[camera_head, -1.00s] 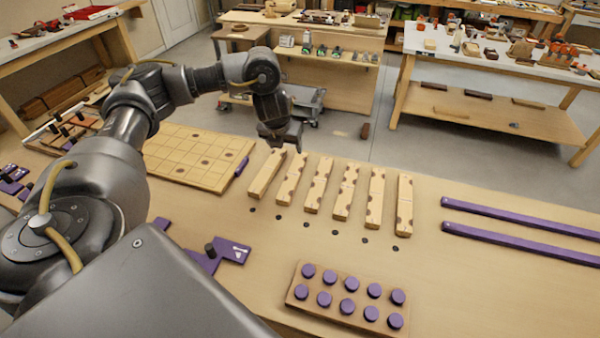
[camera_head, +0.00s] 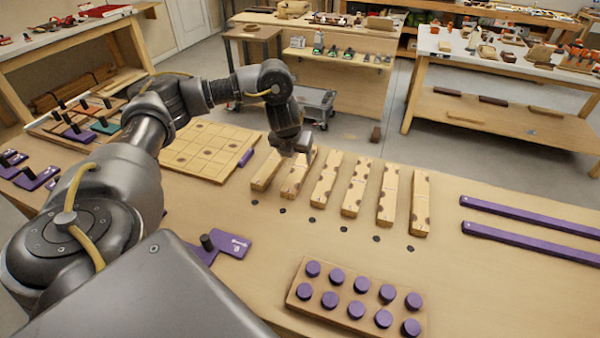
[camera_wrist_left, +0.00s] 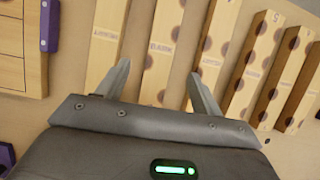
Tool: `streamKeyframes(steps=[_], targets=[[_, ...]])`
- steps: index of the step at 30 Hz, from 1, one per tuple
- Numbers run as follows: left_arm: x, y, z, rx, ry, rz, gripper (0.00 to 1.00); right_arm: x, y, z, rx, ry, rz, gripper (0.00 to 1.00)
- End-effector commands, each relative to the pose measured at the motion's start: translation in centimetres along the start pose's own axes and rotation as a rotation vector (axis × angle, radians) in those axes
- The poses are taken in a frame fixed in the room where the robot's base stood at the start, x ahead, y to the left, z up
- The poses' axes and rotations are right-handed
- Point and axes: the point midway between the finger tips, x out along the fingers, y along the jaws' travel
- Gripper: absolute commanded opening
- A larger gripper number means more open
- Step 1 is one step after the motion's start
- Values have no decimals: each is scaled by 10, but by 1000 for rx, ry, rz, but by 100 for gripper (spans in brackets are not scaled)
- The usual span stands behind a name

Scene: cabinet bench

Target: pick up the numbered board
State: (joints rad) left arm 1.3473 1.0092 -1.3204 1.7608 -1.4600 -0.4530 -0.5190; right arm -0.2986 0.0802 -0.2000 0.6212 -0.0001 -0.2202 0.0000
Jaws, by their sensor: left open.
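Several wooden boards lie in a row on the bench, with dark spots and small printed markings. A small digit-like mark shows on the fourth board from the left (camera_wrist_left: 254,62), which also shows in the head view (camera_head: 356,187); most other print is too small to read. My left gripper (camera_head: 298,151) is open and empty, above the far end of the second board from the left (camera_head: 297,178). In the left wrist view its fingers (camera_wrist_left: 157,76) point toward that second board (camera_wrist_left: 160,50), one on either side, apparently apart from it. My right gripper is out of view.
A square grid board (camera_head: 205,150) lies left of the row. A block with purple knobs (camera_head: 345,300) is in front. Two purple bars (camera_head: 530,216) lie to the right. Black dots mark the bench (camera_head: 450,270) before the boards. Purple plates (camera_head: 233,245) lie near my left arm.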

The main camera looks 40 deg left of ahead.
Motion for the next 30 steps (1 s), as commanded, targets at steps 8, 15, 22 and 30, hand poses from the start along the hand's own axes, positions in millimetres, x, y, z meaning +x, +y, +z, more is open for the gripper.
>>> streamKeyframes(steps=[8,15,22,30], targets=[[36,-1,-1,0,2,0,66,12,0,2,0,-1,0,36],[43,-1,0,0,3,1,66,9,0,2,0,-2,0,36],[78,-2,1,-1,3,1,66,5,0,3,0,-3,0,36],[89,-2,2,1,1,0,66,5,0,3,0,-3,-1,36]])
